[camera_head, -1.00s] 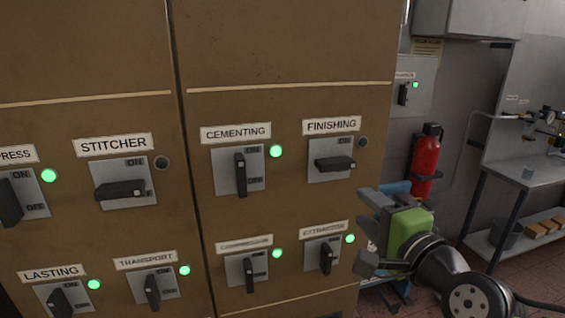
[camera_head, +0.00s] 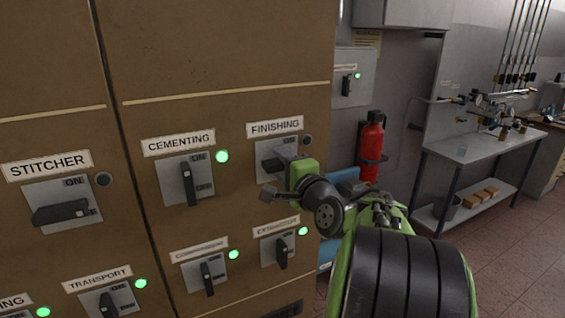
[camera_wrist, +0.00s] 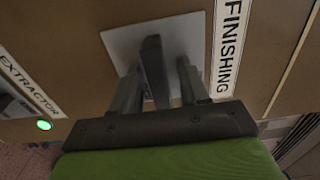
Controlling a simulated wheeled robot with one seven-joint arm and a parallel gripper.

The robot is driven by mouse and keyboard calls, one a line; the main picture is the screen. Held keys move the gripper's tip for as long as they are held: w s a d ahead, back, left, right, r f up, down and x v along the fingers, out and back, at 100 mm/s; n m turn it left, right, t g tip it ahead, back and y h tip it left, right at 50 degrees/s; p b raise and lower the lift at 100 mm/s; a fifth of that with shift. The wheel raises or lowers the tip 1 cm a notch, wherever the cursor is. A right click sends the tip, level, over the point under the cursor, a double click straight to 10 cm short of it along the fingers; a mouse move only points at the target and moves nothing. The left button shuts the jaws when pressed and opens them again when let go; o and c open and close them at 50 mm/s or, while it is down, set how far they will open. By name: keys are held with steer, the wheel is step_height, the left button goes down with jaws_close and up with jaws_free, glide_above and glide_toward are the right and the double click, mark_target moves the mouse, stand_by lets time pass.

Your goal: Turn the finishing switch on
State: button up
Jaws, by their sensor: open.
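The finishing switch is on the brown cabinet under the FINISHING label (camera_head: 275,127). Its dark lever (camera_wrist: 152,62) lies sideways on a grey plate (camera_wrist: 118,42). The small lamp (camera_head: 307,140) beside the label is dark. My gripper (camera_wrist: 158,88) is open, with one finger on each side of the lever; gaps show between lever and fingers, and I cannot tell whether either touches. In the head view my gripper (camera_head: 270,180) is in front of the switch and covers part of its lever and plate.
The cementing switch (camera_head: 187,180) on the left and extractor switch (camera_head: 281,254) below have upright levers and green lamps. The stitcher lever (camera_head: 60,212) lies sideways, its lamp dark. A red extinguisher (camera_head: 371,150) and a metal table (camera_head: 480,143) are right of the cabinet.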

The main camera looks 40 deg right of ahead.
jaws_close()
steer(key=shift+f+n+b, duration=0.1)
steer(key=shift+n+b, duration=0.2)
steer(key=shift+b, duration=0.1)
steer(key=n+b, duration=0.3)
steer(key=b, duration=0.1)
steer(key=shift+f+n, duration=0.15)
steer(key=shift+n, duration=0.15)
steer(key=n+b, duration=0.8)
steer(key=n, duration=0.1)
steer(key=n+b, duration=0.3)
steer(key=n, duration=0.1)
steer(key=shift+n, duration=0.3)
steer(key=shift+r, duration=0.2)
